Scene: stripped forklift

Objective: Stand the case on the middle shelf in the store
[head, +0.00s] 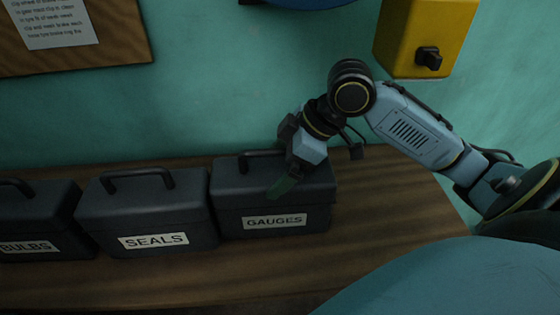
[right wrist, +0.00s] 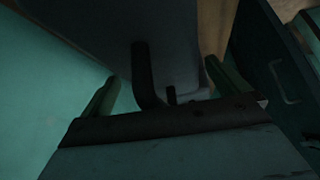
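Three dark cases with top handles stand in a row on a wooden bench: the case labelled BULBS (head: 30,215), the case labelled SEALS (head: 145,215) and the case labelled GAUGES (head: 260,205). My right gripper (head: 285,183) is at the top of the GAUGES case, by its handle (head: 258,154). In the right wrist view, the green fingers of my right gripper (right wrist: 163,90) are spread apart. A dark handle (right wrist: 143,75) stands between them, with space on both sides. My left gripper and the middle shelf are not in view.
The wooden bench (head: 190,285) runs along a teal wall (head: 200,90). A notice board (head: 125,40) hangs at upper left. A yellow box with a black knob (head: 405,30) is on the wall at upper right. The cases stand close together.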

